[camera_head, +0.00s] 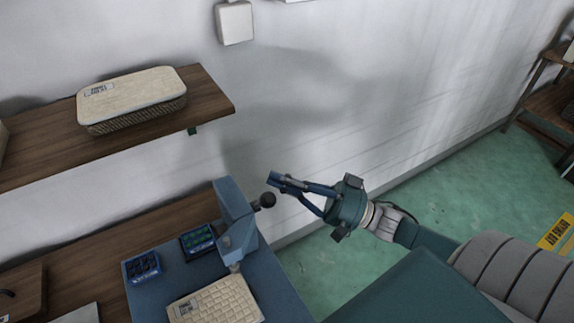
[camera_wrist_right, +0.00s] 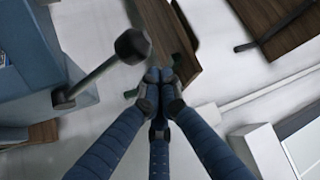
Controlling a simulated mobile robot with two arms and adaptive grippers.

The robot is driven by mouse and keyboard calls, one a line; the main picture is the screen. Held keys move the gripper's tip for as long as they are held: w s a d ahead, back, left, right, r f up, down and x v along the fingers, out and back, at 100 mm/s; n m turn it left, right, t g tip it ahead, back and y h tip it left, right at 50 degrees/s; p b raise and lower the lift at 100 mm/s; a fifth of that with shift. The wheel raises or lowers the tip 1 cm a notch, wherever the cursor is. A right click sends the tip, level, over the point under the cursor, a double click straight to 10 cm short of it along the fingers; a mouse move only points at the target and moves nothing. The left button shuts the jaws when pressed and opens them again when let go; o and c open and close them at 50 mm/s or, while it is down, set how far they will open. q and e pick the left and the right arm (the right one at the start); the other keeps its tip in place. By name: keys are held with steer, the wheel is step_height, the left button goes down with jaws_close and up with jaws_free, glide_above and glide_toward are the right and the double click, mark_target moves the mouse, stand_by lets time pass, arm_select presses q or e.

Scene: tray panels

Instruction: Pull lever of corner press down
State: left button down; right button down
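The corner press (camera_head: 234,205) is a blue-grey machine on a blue bench. Its lever ends in a round black knob (camera_head: 267,200) and sticks out to the right, raised above the bench. In the right wrist view the knob (camera_wrist_right: 133,45) and its rod show left of my fingers. My right gripper (camera_head: 276,181) is at the knob's upper right, close to it; contact is not clear. Its fingers (camera_wrist_right: 160,78) are together, with nothing seen between them. A pale woven tray panel (camera_head: 217,302) lies beneath the press head. My left gripper is not in view.
A small screen (camera_head: 198,241) and a blue box (camera_head: 143,267) stand on the bench left of the press. A wooden shelf (camera_head: 215,97) with a woven basket (camera_head: 133,98) is above left. Green floor (camera_head: 325,262) is open right of the bench.

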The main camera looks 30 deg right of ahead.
steer(key=shift+s+a+f, duration=0.25)
steer(key=shift+s+a, duration=0.05)
steer(key=shift+s, duration=0.15)
steer(key=s+f+n+g+y+b, duration=0.2)
steer(key=s+f+n+y+b, duration=0.4)
steer(key=b, duration=0.8)
steer(key=shift+s+a+f+n+y, duration=0.2)
steer(key=shift+s+f+n+y, duration=0.35)
steer(key=shift+f+n, duration=1.1)
steer(key=shift+s+f+m, duration=0.15)
steer(key=shift+f+m, duration=0.1)
